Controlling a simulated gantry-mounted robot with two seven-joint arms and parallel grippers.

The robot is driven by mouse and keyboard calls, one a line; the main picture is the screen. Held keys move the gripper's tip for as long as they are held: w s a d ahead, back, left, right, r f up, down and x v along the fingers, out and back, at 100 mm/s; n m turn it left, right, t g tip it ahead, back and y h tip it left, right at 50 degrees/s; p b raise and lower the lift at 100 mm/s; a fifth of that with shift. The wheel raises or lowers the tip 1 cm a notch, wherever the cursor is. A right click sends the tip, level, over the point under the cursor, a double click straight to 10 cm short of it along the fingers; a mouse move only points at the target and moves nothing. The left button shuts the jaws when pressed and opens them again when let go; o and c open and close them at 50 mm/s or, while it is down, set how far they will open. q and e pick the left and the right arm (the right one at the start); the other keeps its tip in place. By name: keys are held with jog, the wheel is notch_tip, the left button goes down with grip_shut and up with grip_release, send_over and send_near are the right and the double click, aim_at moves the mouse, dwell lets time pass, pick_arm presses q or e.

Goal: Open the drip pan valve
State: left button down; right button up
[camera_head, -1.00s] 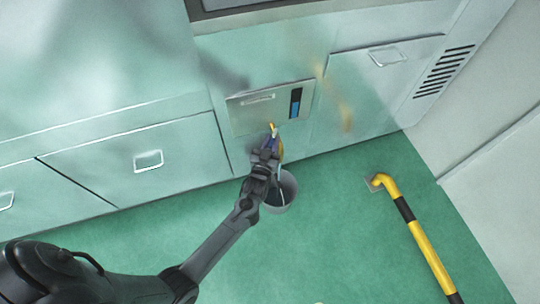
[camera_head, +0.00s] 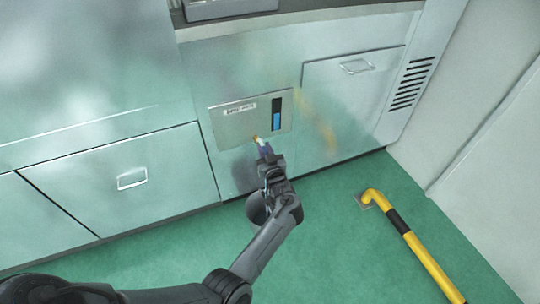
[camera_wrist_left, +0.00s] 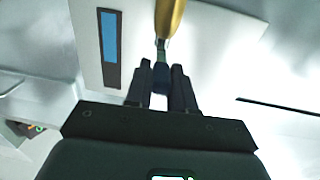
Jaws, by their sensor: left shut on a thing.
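The drip pan panel (camera_head: 228,121) is a pale metal plate on the cabinet front, with a label and a dark level gauge (camera_head: 277,110) partly filled blue. A brass valve (camera_head: 255,139) sticks out at its lower edge; it also shows at the top of the left wrist view (camera_wrist_left: 168,18). My left gripper (camera_head: 264,153) is at the valve, its fingers closed on the blue valve handle (camera_wrist_left: 160,78). The fingers hide most of the handle in the head view. My right gripper is not in view.
A yellow and black rail (camera_head: 421,253) stands at the right. Cabinet drawers with handles (camera_head: 132,178) flank the panel.

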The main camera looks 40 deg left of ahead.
pick_arm(q)
jog(key=c, duration=1.4)
grip_release()
jog(key=o, duration=0.4)
jog(key=shift+w+a, duration=0.1)
jog(key=shift+c, duration=0.2)
jog(key=shift+d, duration=0.2)
